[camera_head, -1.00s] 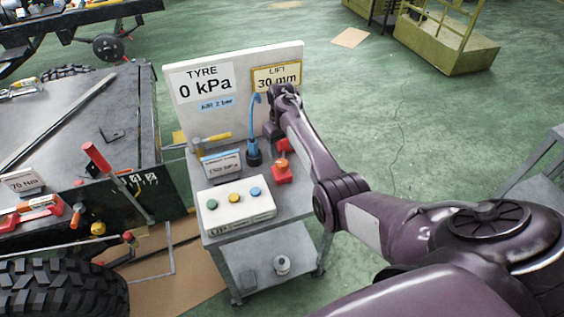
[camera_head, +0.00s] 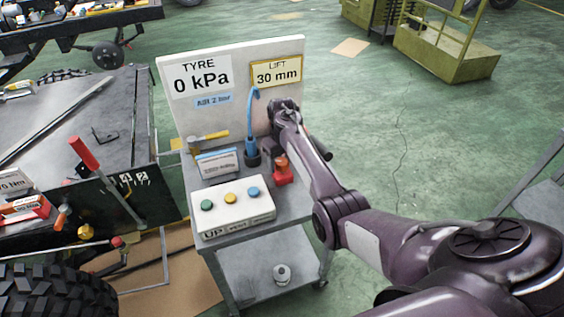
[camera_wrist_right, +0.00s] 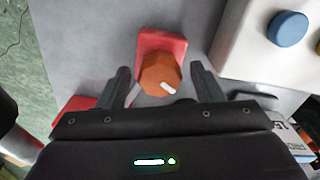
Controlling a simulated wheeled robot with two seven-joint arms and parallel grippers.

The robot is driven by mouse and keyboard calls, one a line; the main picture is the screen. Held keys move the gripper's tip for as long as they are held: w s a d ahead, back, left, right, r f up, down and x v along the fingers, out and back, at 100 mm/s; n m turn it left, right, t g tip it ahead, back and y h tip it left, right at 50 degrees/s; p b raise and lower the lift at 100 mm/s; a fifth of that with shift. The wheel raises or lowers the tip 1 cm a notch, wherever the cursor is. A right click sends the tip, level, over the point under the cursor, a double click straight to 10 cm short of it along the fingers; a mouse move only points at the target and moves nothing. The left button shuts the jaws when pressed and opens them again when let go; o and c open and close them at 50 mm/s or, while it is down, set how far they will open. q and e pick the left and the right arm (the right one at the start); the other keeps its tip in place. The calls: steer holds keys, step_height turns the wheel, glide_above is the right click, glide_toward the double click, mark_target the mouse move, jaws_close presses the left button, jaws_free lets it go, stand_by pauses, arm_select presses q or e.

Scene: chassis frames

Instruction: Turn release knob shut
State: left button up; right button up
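The release knob (camera_head: 281,162) is an orange-red knob on a red base on the cart top, right of the blue hose fitting. In the right wrist view the knob (camera_wrist_right: 158,76) is orange, faceted, with a white pointer mark toward the lower right, on a red block (camera_wrist_right: 160,42). My right gripper (camera_wrist_right: 159,70) is open, with one dark finger on each side of the knob and visible gaps. It is not closed on it. In the head view my right arm reaches over the cart from the right. My left gripper is out of view.
A white button box (camera_head: 233,212) with green, yellow and blue buttons stands in front of the knob. A blue hose (camera_head: 251,130) rises beside it. The backboard (camera_head: 232,118) reads TYRE 0 kPa and LIFT 30 mm.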

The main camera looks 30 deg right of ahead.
steer(key=c, duration=0.9)
steer(key=shift+r+m+p, duration=0.15)
steer(key=shift+m+p, duration=0.7)
steer(key=shift+m, duration=0.25)
steer(key=m+p, duration=0.1)
steer(key=m, duration=0.1)
steer(key=shift+m, duration=0.4)
steer(key=m+p, duration=0.1)
steer(key=m, duration=0.2)
steer(key=shift+m, duration=2.1)
